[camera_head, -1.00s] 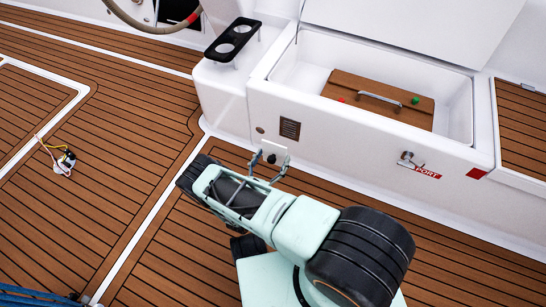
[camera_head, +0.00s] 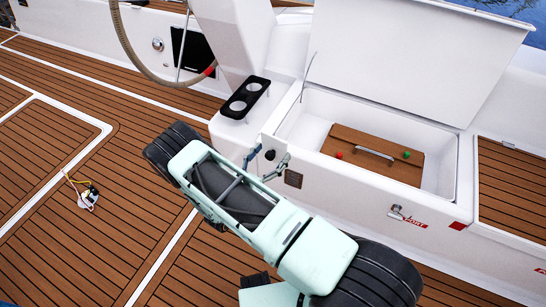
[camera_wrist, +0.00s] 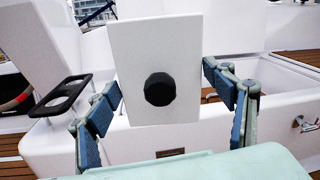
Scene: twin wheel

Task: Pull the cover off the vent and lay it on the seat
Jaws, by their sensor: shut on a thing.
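The cover, a white square plate (camera_wrist: 155,45) with a round black knob, stands upright between the two fingers of my gripper (camera_wrist: 161,85) in the wrist view. In the head view the cover (camera_head: 273,143) and my gripper (camera_head: 268,160) are in front of the white bench wall, with the plate blending into the white behind. My gripper is shut on the cover. A brown slatted vent (camera_head: 293,178) shows on the bench wall just below and right of the cover, apart from it. The teak-topped seat (camera_head: 510,190) is at the right.
An open locker (camera_head: 445,168) holds a teak board with a handle and a red and a green knob; its raised lid (camera_head: 400,60) stands behind. A black cup holder (camera_head: 244,98) and steering wheel (camera_head: 130,55) are left. A latch (camera_head: 398,212) sticks out of the bench front.

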